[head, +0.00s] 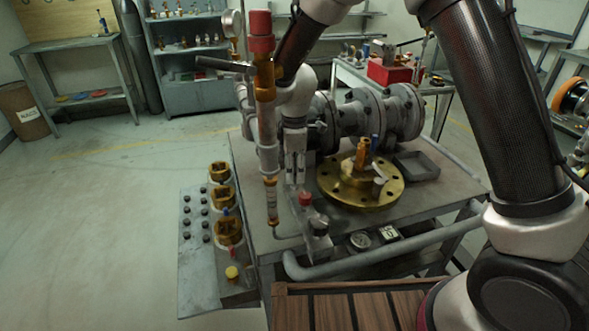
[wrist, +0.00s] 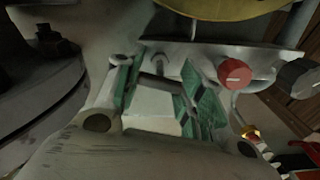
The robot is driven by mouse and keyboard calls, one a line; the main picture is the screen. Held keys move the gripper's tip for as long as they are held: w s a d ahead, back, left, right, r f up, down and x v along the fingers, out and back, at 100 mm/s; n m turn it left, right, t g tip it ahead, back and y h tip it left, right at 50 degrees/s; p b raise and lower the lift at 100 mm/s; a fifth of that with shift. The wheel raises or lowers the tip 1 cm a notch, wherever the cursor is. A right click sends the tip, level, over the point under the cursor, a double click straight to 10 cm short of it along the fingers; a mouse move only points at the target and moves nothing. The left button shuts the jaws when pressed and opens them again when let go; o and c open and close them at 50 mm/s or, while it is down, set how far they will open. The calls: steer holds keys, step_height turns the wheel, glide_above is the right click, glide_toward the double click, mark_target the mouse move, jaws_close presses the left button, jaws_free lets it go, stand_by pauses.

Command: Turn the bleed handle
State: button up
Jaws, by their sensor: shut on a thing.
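My gripper (head: 297,183) points down beside the upright brass and white pipe, at the front left of the bench. In the wrist view its two green-padded fingers (wrist: 158,95) stand on either side of a thin dark grey bar (wrist: 163,83), which I take for the bleed handle. The gripper is shut on it. The handle cannot be made out in the head view. A red knob (wrist: 235,73) and a black knob (wrist: 299,72) sit to the right of the fingers. The red knob also shows just below the gripper in the head view (head: 305,198).
A brass flange (head: 340,192) lies on the bench (head: 440,190) right of my gripper. Large grey flanged pipework (head: 360,118) stands behind. The upright pipe (head: 268,160) with a red top and dark lever (head: 222,65) is close on the left. Open floor lies left of the bench.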

steer(key=m, duration=0.4)
steer(key=shift+m, duration=0.3)
steer(key=m, duration=0.3)
steer(key=shift+m, duration=0.3)
steer(key=m, duration=0.7)
steer(key=o, duration=1)
steer(key=shift+r, duration=0.1)
